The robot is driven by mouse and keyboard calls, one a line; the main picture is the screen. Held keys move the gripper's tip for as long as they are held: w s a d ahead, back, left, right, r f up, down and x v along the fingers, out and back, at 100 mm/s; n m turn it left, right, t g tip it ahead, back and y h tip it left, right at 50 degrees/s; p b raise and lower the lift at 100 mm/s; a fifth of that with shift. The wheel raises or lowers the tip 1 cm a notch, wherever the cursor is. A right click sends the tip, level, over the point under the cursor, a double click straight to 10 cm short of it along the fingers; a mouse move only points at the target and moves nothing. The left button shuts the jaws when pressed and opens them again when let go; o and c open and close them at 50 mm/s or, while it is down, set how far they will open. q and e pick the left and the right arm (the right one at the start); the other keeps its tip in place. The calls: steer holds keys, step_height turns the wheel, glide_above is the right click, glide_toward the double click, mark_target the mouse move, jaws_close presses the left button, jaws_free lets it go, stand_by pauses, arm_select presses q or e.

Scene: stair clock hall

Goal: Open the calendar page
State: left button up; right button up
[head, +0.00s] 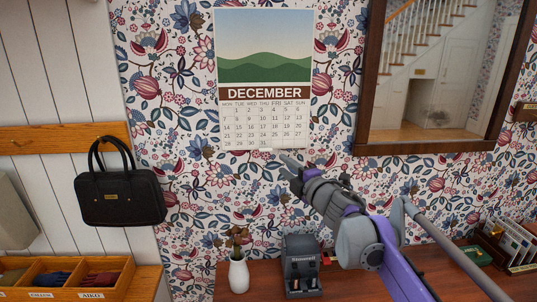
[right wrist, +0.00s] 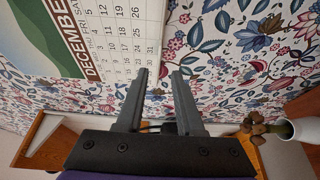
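The wall calendar (head: 264,70) hangs on the flowered wall, showing a green hill picture above a DECEMBER page (head: 264,122) of dates. The page lies flat against the wall. My right gripper (head: 285,160) is just below the page's lower edge, right of its middle. In the right wrist view, its two fingers (right wrist: 160,72) are apart with nothing clearly held between them. There the calendar page (right wrist: 120,50) lies at upper left, and its lower edge runs toward the gap between the fingertips. I cannot tell whether a finger touches the page. My left gripper is not in view.
A framed mirror (head: 366,80) hangs right of the calendar. A black handbag (head: 120,198) hangs at left. Below, a wooden table (head: 345,288) holds a white vase (head: 238,275), a dark stand (head: 301,270) and a letter rack (head: 510,245).

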steer(key=p+x, duration=0.1)
steer(key=x, duration=0.9)
steer(key=shift+p, duration=0.35)
steer(key=shift+d, duration=0.1)
jaws_close()
stand_by(0.8)
